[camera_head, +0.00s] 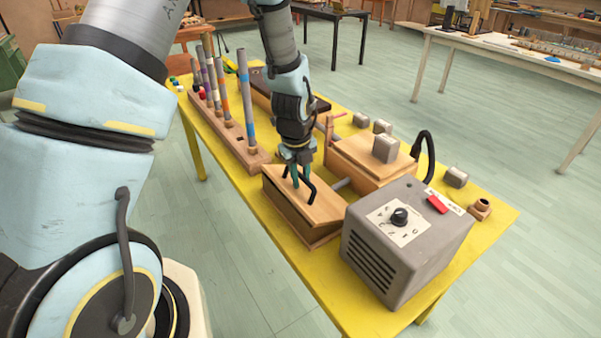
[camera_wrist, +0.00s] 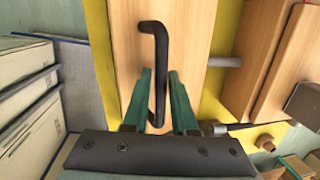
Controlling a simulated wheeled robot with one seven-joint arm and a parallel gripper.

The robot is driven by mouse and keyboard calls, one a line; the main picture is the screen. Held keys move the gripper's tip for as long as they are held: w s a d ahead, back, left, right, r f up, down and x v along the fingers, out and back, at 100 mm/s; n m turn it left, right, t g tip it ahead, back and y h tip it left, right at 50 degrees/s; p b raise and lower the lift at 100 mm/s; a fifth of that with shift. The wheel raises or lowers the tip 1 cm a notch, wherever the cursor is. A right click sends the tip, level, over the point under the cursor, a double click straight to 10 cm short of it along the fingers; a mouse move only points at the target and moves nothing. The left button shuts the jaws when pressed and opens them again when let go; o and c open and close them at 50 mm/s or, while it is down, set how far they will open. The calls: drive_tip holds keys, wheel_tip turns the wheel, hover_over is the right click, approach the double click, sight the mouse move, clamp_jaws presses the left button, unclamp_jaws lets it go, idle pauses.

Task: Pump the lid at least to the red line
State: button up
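The lid (camera_head: 318,208) is a light wooden board on a low wooden box on the yellow table, with a dark gap under its front edge. A black bar handle (camera_head: 308,187) stands on it. The lid (camera_wrist: 190,25) and handle (camera_wrist: 154,30) also show in the wrist view. My gripper (camera_head: 296,172) is low over the lid at the handle. Its green fingers (camera_wrist: 160,100) are apart, one on each side of the handle's near part, with gaps visible. I cannot make out a red line in either view.
A grey box (camera_head: 415,255) with a black knob and red switch stands right of the lid box. A pipe joins the lid box to another wooden box (camera_head: 350,160) bearing a grey block. A rack of coloured tubes (camera_head: 243,150) stands to the left.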

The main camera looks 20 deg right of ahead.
sight(293, 190)
clamp_jaws()
drive_tip(key=shift+a, duration=0.1)
idle(1.3)
drive_tip(key=shift+s+a+f+b, duration=0.15)
drive_tip(key=shift+a+f+b, duration=0.4)
drive_tip(key=shift+f, duration=0.15)
drive_tip(key=shift+s+a+f+b, duration=0.1)
drive_tip(key=shift+a+f+b, duration=0.4)
drive_tip(key=shift+f, duration=0.2)
